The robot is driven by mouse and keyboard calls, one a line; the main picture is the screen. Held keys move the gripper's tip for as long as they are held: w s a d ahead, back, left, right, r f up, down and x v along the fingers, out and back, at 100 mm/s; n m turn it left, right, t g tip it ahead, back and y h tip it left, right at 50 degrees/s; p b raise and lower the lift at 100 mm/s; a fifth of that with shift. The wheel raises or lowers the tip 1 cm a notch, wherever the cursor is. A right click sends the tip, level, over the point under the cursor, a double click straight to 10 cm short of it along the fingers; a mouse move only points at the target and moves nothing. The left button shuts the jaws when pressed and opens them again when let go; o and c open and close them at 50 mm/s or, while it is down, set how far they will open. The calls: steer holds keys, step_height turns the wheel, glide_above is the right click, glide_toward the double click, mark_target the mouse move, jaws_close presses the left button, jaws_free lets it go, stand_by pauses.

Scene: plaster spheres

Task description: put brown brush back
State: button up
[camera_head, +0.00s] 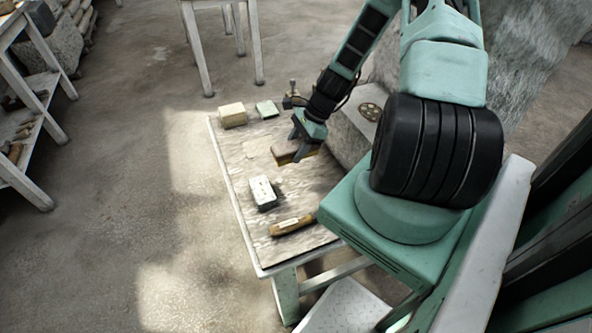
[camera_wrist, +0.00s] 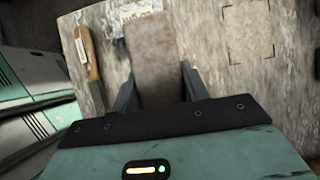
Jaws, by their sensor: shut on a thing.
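The brown brush (camera_head: 287,156) is between the two fingers of my gripper (camera_head: 303,146), over the right part of the worktable (camera_head: 233,172). A thin yellowish strip shows along its lower edge. In the wrist view the brush (camera_wrist: 152,62) is a long brown block with my gripper's fingers (camera_wrist: 160,88) on either side. Whether its underside touches the tabletop is hard to tell. A pale square outline (camera_wrist: 249,32) is marked on the bare wood to the right in the wrist view; it also shows left of the brush in the head view (camera_head: 257,147).
A white speckled block (camera_head: 263,191) and a wooden-handled tool (camera_head: 291,226) lie on the near half. A beige block (camera_head: 232,115), a green block (camera_head: 267,108) and a small dark item (camera_head: 292,97) stand at the far end. A large stone block (camera_head: 350,132) borders the right side.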

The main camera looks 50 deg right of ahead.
step_height(320, 180, down, 10)
steer(key=shift+r, duration=0.15)
steer(key=o, duration=1)
steer(key=shift+o, duration=0.2)
steer(key=shift+r, duration=0.15)
steer(key=v, duration=1.2)
